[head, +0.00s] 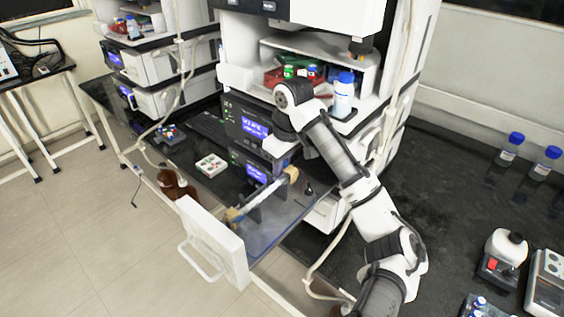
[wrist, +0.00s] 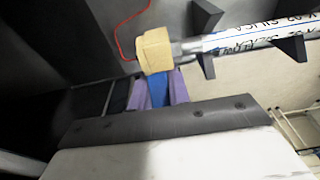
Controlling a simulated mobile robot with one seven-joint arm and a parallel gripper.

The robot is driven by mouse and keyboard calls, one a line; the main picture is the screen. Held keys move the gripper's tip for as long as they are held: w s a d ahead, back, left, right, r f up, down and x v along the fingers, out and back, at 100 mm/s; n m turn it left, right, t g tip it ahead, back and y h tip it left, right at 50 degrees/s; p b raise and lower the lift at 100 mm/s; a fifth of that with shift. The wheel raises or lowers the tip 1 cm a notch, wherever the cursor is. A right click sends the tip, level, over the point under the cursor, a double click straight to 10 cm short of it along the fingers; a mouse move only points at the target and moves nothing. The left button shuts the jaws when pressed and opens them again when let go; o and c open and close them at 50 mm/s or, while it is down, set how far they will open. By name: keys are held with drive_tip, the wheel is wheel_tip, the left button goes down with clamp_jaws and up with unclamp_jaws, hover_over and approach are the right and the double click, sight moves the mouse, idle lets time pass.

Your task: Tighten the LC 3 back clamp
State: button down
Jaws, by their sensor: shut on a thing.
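A white column with printed lettering (head: 262,193) lies along a pulled-out drawer (head: 285,220) of the middle stack in the head view. A tan clamp sits at each end: the back clamp (head: 291,174) by the stack and the front clamp (head: 234,215) by the white drawer front. In the wrist view the back clamp (wrist: 155,50) meets the end of the column (wrist: 250,38). My gripper (wrist: 157,82) has its purple fingers shut on the blue part (wrist: 158,92) below the tan block. In the head view my wrist mostly hides the fingers.
Lit displays (head: 254,128) face the drawer from the stack. A white bottle with a blue cap (head: 343,98) and a red tray (head: 290,76) stand above. Brown bottles (head: 174,184) stand left of the drawer. A thin red line (wrist: 120,35) curves near the clamp.

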idle(0.4)
drive_tip(key=c, duration=1.3)
unclamp_jaws()
